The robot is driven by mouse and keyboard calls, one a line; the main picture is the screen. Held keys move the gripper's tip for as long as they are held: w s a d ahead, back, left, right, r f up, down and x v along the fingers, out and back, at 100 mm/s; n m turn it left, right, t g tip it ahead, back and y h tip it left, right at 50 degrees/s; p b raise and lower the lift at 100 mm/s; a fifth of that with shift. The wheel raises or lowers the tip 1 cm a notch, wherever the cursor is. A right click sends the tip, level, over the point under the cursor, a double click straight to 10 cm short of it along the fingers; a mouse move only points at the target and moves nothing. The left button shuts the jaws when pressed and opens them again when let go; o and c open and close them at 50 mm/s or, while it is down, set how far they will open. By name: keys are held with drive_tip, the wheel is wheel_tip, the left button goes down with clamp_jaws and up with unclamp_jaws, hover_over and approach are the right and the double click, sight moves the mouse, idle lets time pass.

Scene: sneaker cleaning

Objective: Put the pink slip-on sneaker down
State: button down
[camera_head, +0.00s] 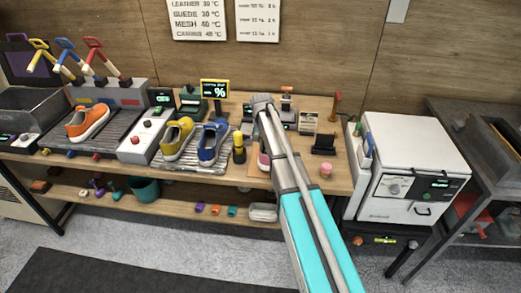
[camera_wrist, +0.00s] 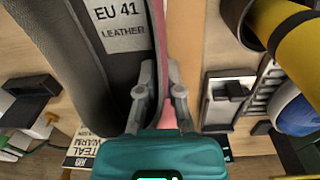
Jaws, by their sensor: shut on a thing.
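The pink slip-on sneaker (camera_wrist: 158,30) fills the left half of the wrist view. Its grey inside shows a label reading EU 41 LEATHER. My gripper (camera_wrist: 164,85) is shut on the pink side wall of the sneaker, one finger on the inner side and one on the outer. In the head view a small pink part of the sneaker (camera_head: 263,160) shows beside my arm at the bench; the rest is hidden. I cannot tell whether its sole touches the surface.
The wooden bench (camera_head: 331,148) holds an orange sneaker (camera_head: 88,122), a yellow sneaker (camera_head: 177,138) and a blue sneaker (camera_head: 213,143) to the left. A yellow-and-black cylinder (camera_head: 239,148) stands close by. A white oven-like box (camera_head: 415,160) is to the right.

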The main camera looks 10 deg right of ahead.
drive_tip(key=shift+f+b, duration=1)
drive_tip(key=shift+f, duration=0.3)
drive_tip(key=c, duration=0.8)
unclamp_jaws()
drive_tip(key=shift+r, duration=0.1)
wheel_tip(320, 180, up, 12)
drive_tip(key=p, duration=1.2)
drive_tip(key=shift+a, duration=0.25)
drive_tip(key=shift+s, duration=0.15)
drive_tip(key=s+n, duration=0.4)
drive_tip(key=s, duration=2.5)
drive_tip(key=shift+a+n, duration=0.25)
drive_tip(key=shift+n, duration=0.05)
